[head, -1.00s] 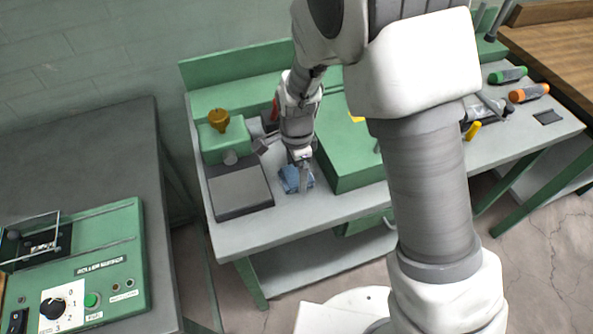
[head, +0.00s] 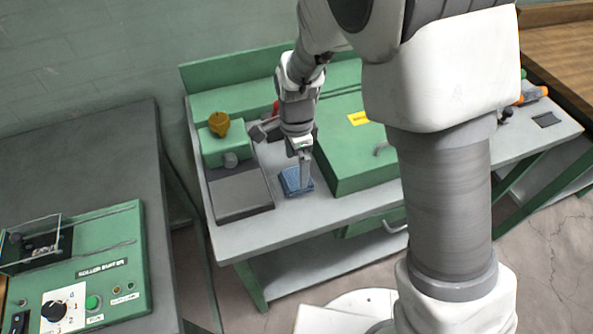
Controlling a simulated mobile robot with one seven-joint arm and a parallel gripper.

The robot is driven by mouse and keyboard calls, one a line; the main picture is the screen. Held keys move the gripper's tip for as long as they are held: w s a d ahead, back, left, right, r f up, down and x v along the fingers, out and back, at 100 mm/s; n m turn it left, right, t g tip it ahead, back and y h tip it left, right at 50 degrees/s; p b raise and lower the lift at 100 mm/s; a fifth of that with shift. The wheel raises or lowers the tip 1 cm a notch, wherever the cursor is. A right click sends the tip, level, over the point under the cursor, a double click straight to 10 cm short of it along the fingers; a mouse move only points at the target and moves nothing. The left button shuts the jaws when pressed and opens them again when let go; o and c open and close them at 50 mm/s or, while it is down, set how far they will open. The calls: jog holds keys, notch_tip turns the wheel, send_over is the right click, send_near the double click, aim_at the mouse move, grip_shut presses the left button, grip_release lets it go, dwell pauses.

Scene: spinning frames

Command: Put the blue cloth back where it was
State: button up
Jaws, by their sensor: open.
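The blue cloth (head: 291,182) lies on the grey top of the green workbench (head: 262,232), between a dark grey plate and a large green box. My gripper (head: 304,186) is over the cloth, pointing down, with its fingertips at or just above the cloth's right part. The fingers appear edge-on, so the gap between them is hard to see. The jaws are open, and I cannot tell whether they touch the cloth. My arm crosses the right of the view and hides part of the bench.
The dark grey plate (head: 240,193) lies left of the cloth, below a green machine with an orange-brown knob (head: 219,123). The green box (head: 350,165) stands close on the right. Bare bench top lies in front. Another table with a green control panel (head: 100,262) is at left.

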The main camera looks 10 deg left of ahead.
aim_at(297, 177)
notch_tip(297, 177, up, 8)
jog(key=shift+f, duration=0.25)
jog(key=s+d+r+n+t+y, duration=0.1)
jog(key=s+d+r+n, duration=0.15)
jog(key=d+r, duration=0.4)
jog(key=s+d+r+n+t, duration=0.1)
jog(key=d+r+n, duration=0.2)
jog(key=d+r, duration=0.35)
jog(key=s+d+r+n+t, duration=0.1)
jog(key=s+d+r+n, duration=0.1)
jog(key=s+d, duration=0.3)
jog(key=s+d+r+n+t+h, duration=0.1)
jog(key=s+d+n+t, duration=0.1)
jog(key=s+d+n, duration=0.2)
jog(key=shift+s+d+r+t, duration=0.35)
jog(key=shift+s+d, duration=0.3)
jog(key=shift+d, duration=0.15)
